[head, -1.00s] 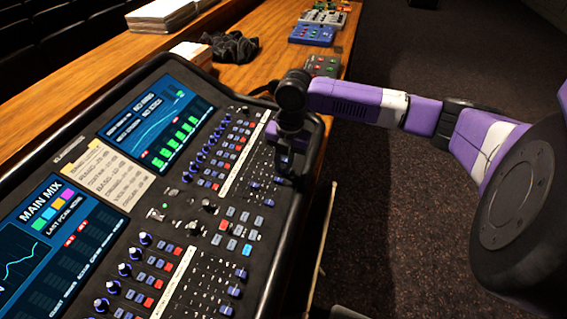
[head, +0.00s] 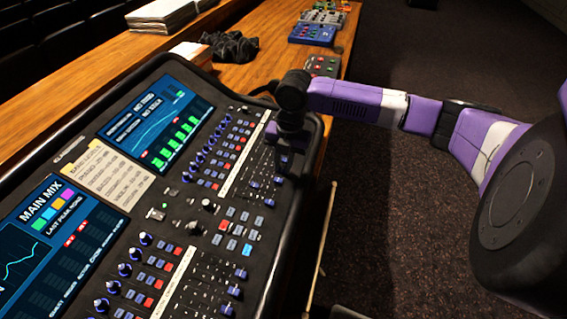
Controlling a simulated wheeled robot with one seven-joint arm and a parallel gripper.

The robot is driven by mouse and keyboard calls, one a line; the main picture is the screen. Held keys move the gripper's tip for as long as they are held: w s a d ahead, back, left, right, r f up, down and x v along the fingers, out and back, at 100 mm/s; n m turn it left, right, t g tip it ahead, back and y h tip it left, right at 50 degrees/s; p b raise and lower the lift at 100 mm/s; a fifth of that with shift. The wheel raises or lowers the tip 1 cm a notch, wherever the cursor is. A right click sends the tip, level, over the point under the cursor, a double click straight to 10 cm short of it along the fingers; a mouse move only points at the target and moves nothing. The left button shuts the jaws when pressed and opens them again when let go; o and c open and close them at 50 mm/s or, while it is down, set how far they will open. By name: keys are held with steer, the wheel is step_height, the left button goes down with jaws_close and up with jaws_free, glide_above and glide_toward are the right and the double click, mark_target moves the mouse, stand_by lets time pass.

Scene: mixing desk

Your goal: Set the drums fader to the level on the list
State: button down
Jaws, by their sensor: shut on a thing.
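The mixing desk (head: 215,213) fills the left and middle of the head view. A cream paper list (head: 113,173) with handwritten lines lies between its two screens; the words are too small to read surely. My gripper (head: 284,168) points down over the upper right fader bank and is shut on a fader cap there. The fingers hide the cap, and I cannot read which channel it is. Other purple-blue fader caps (head: 254,183) show below and left of my gripper. More caps (head: 241,273) stand in the lower bank.
A wooden desk (head: 262,68) runs behind the mixer. It bears a paper stack (head: 162,12), a black crumpled cloth (head: 232,47) and small coloured pedal boxes (head: 312,35). Rotary knobs (head: 145,239) and buttons crowd the panel left of the faders. Dark carpet (head: 400,230) lies open at right.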

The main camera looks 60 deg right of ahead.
mark_target(270, 168)
steer(key=shift+w+a+r, duration=0.15)
steer(key=shift+w, duration=0.8)
steer(key=shift+w+a+r, duration=0.1)
steer(key=shift+w, duration=0.85)
steer(key=c, duration=1.2)
jaws_free()
steer(key=shift+c, duration=0.2)
steer(key=shift+r, duration=0.1)
step_height(270, 168, up, 8)
steer(key=b, duration=0.1)
steer(key=shift+s+f, duration=0.2)
steer(key=shift+s, duration=0.2)
